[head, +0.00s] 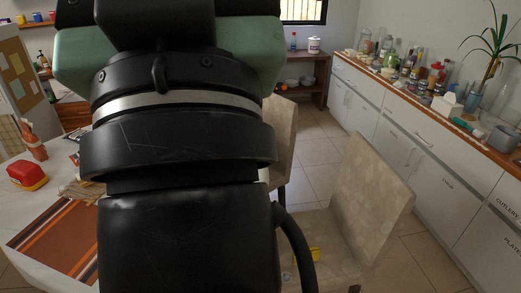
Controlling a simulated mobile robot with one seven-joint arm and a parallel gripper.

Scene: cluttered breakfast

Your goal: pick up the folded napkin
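No folded napkin can be made out for certain. A tan, layered-looking thing (80,190) lies on the white table (50,170) at the left, partly hidden behind my arm; I cannot tell whether it is the napkin. An orange-and-brown striped cloth or mat (58,235) lies flat at the table's near side, its right part hidden. My black arm fills the middle of the head view and covers much of the table. My gripper's fingers do not show.
A red-and-yellow container (27,176) and an orange-brown bottle (34,142) stand on the table's left. Beige chairs (365,195) stand to the right, one with a small yellow thing (313,255) on its seat. A cluttered counter (430,110) lines the right wall. Tiled floor between is open.

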